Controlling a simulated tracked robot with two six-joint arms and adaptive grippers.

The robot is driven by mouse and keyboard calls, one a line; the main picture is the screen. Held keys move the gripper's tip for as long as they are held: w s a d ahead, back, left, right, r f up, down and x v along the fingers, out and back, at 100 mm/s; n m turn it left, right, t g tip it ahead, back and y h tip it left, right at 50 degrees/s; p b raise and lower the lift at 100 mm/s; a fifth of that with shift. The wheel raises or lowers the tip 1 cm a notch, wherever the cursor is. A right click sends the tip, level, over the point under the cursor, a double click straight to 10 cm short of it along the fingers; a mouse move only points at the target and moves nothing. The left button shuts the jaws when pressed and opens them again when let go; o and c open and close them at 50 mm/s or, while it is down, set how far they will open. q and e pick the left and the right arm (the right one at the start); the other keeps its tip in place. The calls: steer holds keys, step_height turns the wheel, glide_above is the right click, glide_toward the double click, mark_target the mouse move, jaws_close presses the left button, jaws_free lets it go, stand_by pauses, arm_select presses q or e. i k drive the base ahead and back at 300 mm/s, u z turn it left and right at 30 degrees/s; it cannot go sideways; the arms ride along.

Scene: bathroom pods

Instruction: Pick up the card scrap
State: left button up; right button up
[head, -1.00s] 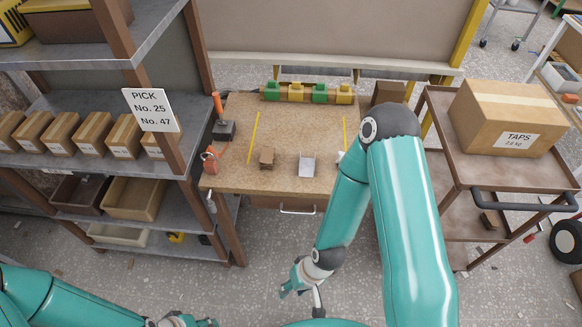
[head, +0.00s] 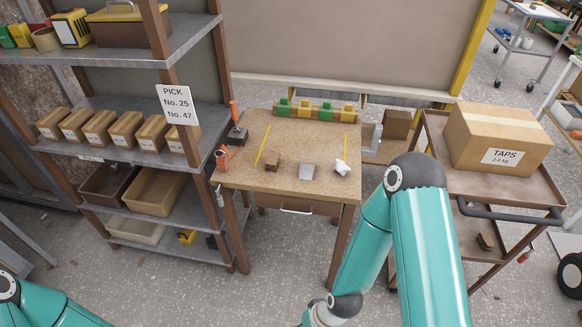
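A small brown folded piece that looks like the card scrap (head: 273,163) lies on the wooden workbench (head: 270,184), left of the middle near the front. A grey square piece (head: 307,171) and a white crumpled piece (head: 342,167) lie to its right, apart from it. My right arm stands to the right of the bench, bent down to the bottom edge, and its gripper is out of the picture. Only a part of my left arm shows at the lower left. Its gripper is out of view too.
A shelf rack (head: 195,146) with boxes and bins stands left of the bench. A brown trolley (head: 444,157) with a large TAPS box (head: 499,139) stands to the right. Green and yellow blocks (head: 314,111) line the bench's back. Floor before the bench is clear.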

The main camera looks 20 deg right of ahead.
mark_target(272, 162)
steer(key=u, duration=0.15)
steer(key=i, duration=0.9)
steer(key=z, duration=0.05)
